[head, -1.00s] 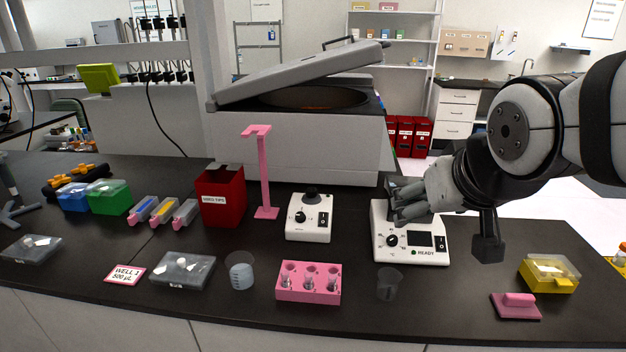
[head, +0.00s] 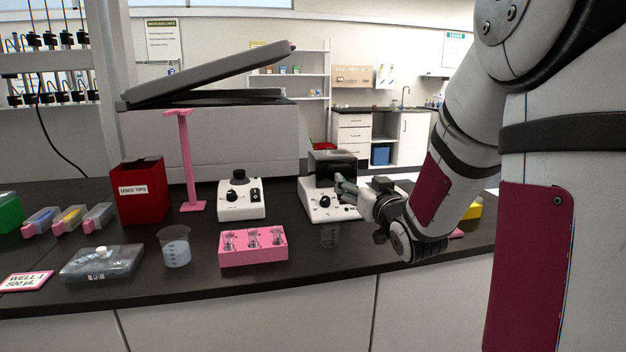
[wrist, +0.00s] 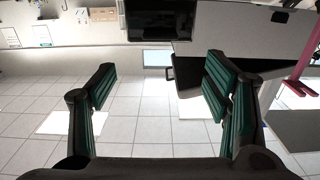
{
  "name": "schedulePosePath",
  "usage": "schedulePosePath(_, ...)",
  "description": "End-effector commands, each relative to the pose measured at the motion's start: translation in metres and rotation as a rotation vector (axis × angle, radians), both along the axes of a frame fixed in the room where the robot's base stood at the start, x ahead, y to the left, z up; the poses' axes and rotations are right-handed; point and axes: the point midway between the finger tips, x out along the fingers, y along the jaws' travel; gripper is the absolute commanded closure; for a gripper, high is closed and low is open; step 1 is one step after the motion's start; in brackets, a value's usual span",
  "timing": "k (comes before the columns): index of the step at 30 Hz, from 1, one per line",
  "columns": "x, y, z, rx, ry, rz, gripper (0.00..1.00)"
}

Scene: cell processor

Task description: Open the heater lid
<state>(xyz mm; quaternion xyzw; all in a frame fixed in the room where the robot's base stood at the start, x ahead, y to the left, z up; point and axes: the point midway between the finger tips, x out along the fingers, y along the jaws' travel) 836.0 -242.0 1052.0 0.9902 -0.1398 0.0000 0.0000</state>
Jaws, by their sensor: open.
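The heater (head: 317,207) is a small white box with a dark knob, right of centre on the black bench in the head view. Its dark lid (head: 333,164) stands raised at the back of the heater. My gripper (head: 343,184) is in front of the lid, over the right part of the heater, and hides its display. In the wrist view the two green-padded fingers (wrist: 160,95) are wide apart with nothing between them. I cannot tell whether a finger touches the lid.
Left of the heater stands another white knob device (head: 241,202). A tall pink stand (head: 186,165), a red tips bin (head: 140,205) and a large grey machine (head: 235,140) with a raised lid are further left.

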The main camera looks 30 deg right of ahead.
Motion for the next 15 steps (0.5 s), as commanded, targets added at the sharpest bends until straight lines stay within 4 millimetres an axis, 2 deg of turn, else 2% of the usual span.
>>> schedulePosePath(5,0.018,-0.005,0.0,-0.001,-0.002,0.002,0.3)
schedulePosePath(15,0.081,-0.023,0.0,0.001,-0.001,0.001,0.3)
